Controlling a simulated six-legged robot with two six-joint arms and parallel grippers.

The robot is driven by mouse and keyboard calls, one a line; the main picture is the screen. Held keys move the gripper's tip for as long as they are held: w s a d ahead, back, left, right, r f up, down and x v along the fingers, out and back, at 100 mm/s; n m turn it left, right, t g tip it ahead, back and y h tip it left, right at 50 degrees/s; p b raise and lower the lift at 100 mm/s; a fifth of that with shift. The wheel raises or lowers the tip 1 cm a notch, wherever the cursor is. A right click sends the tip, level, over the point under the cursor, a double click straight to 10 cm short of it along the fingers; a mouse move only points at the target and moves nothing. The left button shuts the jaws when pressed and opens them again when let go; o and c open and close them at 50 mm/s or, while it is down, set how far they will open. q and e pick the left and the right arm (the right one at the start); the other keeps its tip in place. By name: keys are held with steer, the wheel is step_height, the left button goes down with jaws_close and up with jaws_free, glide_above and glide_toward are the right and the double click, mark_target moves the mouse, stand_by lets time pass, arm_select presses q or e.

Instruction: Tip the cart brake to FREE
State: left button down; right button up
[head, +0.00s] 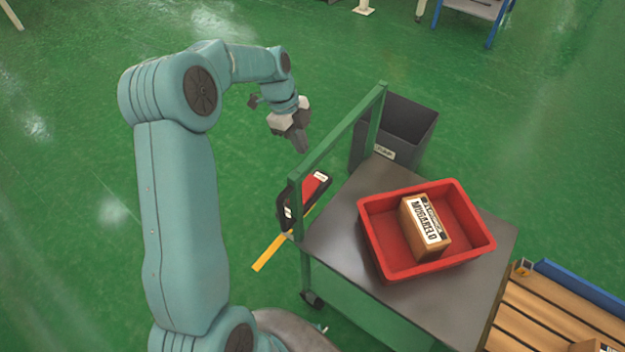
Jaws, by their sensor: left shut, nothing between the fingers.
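The cart (335,235) has a grey top and a green frame with a raised handle rail. A black and red piece (313,187), which looks like the brake, sits at the cart's left side by the near handle post. It carries small white labels, too small to read, so I cannot tell which way it is tipped. My left gripper (300,146) is shut and empty, pointing down. In the picture it is above the brake piece and left of the handle rail, apart from both. My right gripper is not in view.
A red tray (372,235) on the cart holds a labelled cardboard box (425,226). A dark bin (415,120) stands behind the cart. A wooden pallet (545,318) is at the lower right. A yellow strip (270,251) lies below the brake piece. Green floor at left is clear.

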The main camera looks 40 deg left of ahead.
arm_select(q)
steer(key=shift+s, duration=0.1)
steer(key=p, duration=0.2)
glide_toward(315, 187)
steer(key=x, duration=0.6)
stand_by(0.5)
